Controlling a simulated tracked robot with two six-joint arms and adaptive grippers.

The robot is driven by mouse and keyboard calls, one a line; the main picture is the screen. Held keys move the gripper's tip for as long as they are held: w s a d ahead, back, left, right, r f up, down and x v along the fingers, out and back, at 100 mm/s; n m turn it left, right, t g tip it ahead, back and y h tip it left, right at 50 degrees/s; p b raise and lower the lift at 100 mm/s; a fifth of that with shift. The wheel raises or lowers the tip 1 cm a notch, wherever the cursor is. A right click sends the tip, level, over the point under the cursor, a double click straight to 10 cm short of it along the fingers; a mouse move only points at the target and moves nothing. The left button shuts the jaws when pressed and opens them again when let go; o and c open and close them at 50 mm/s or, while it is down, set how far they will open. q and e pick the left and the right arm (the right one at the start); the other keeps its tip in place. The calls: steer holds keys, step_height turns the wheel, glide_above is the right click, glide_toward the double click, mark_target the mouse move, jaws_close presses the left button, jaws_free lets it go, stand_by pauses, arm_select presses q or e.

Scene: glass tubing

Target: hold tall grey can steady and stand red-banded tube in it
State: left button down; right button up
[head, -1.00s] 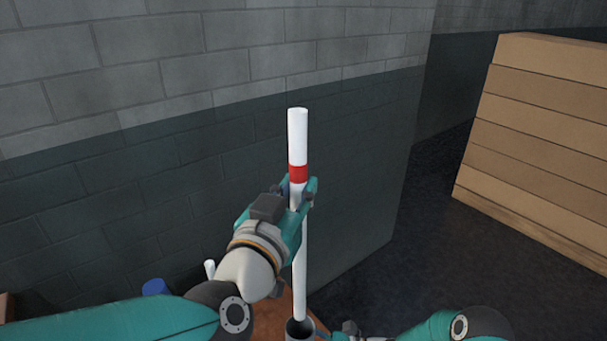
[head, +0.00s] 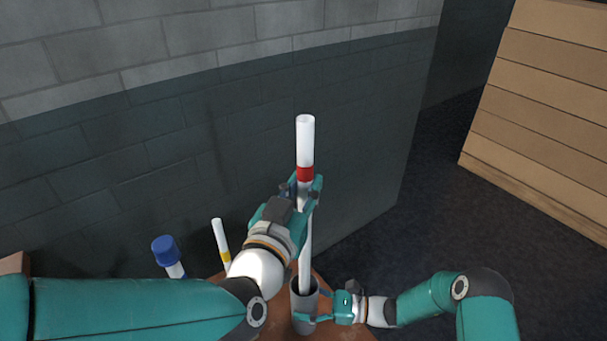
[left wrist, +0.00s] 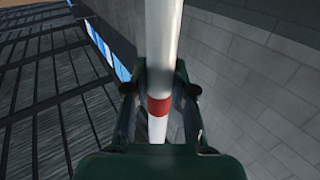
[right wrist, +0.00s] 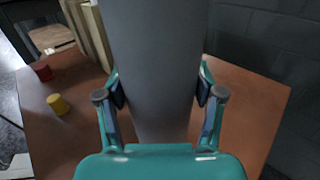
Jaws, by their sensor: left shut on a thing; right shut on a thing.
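The red-banded tube (head: 305,140) is long and white and stands close to upright in the head view. My left gripper (head: 303,190) is shut on it just below the red band; it also shows between the fingers in the left wrist view (left wrist: 161,60). The tube's lower end reaches the mouth of the tall grey can (head: 303,305); its very bottom is hidden, and I cannot tell how deep it sits. My right gripper (head: 318,308) is shut on the can from the right; the can fills the middle of the right wrist view (right wrist: 155,60).
A yellow-banded white tube (head: 221,240) and a blue-capped tube (head: 164,250) stand left of my left gripper. A block wall (head: 340,130) rises behind.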

arm_select(q)
step_height(320, 180, down, 14)
stand_by(1.3)
steer(key=shift+f, duration=1.05)
stand_by(0.5)
steer(key=c, duration=0.9)
jaws_free()
steer(key=shift+r, duration=0.15)
step_height(320, 180, up, 10)
steer(key=shift+f, duration=0.15)
